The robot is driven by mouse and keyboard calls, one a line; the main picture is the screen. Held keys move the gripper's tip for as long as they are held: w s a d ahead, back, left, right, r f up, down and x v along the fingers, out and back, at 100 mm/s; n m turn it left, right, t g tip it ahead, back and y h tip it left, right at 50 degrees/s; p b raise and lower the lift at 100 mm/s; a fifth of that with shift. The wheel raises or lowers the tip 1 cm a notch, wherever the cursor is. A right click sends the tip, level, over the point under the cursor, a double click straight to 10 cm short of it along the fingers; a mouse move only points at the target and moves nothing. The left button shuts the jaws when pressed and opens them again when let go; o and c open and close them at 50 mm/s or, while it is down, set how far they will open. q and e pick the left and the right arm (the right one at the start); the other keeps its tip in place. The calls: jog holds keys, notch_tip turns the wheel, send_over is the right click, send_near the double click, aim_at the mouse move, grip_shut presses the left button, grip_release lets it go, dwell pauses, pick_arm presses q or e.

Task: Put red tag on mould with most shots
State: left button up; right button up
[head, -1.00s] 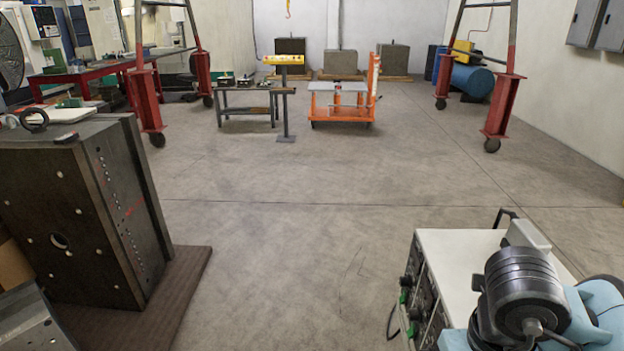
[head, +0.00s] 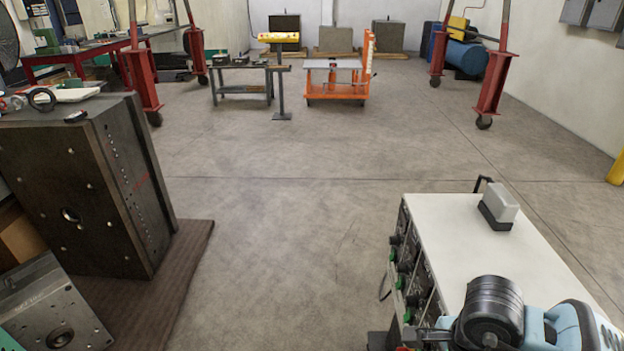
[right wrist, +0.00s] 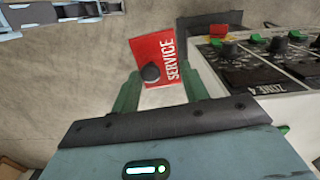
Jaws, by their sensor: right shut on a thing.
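A red tag (right wrist: 152,60) with the word SERVICE and a round black knob is held between the green fingers of my right gripper (right wrist: 160,88) in the right wrist view. My right gripper is shut on it, beside the controller's front. A big dark mould (head: 60,180) stands at the left in the head view, with a row of holes and faint red marks on its side face. A smaller grey mould (head: 40,312) is partly in view at the lower left; its lettering is too small to read. Shot counts are not readable. My left gripper is not in view.
A white-topped controller cabinet (head: 455,225) with knobs and a ZONE 4 label stands at the right. A brown mat (head: 185,265) lies under the big mould. The floor (head: 300,225) between is clear. An orange cart (head: 337,88) and grey bench (head: 241,90) stand farther back.

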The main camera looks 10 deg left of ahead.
jog(key=n, duration=0.1)
jog(key=f+n, duration=0.1)
jog(key=n, duration=0.1)
jog(key=shift+s+d+f+n, duration=0.2)
jog(key=shift+s+d+n, duration=0.05)
jog(key=shift+d+n, duration=0.05)
jog(key=n, duration=0.1)
jog(key=f+n, duration=0.1)
jog(key=n, duration=0.1)
jog(key=s+f+n+p, duration=0.1)
jog(key=n, duration=0.1)
jog(key=shift+d, duration=0.4)
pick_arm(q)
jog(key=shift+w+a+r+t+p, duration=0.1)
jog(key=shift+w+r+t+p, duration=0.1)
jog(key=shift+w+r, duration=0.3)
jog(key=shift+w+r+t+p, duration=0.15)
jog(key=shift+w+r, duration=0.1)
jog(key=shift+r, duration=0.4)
pick_arm(e)
jog(key=f+n, duration=0.1)
jog(key=n, duration=0.1)
jog(key=s+f+n, duration=0.1)
jog(key=n, duration=0.2)
jog(key=d+n, duration=0.1)
jog(key=n, duration=0.1)
jog(key=shift+s+d+f+n, duration=0.1)
jog(key=shift+s+f+n, duration=0.05)
jog(key=shift+f+n, duration=0.2)
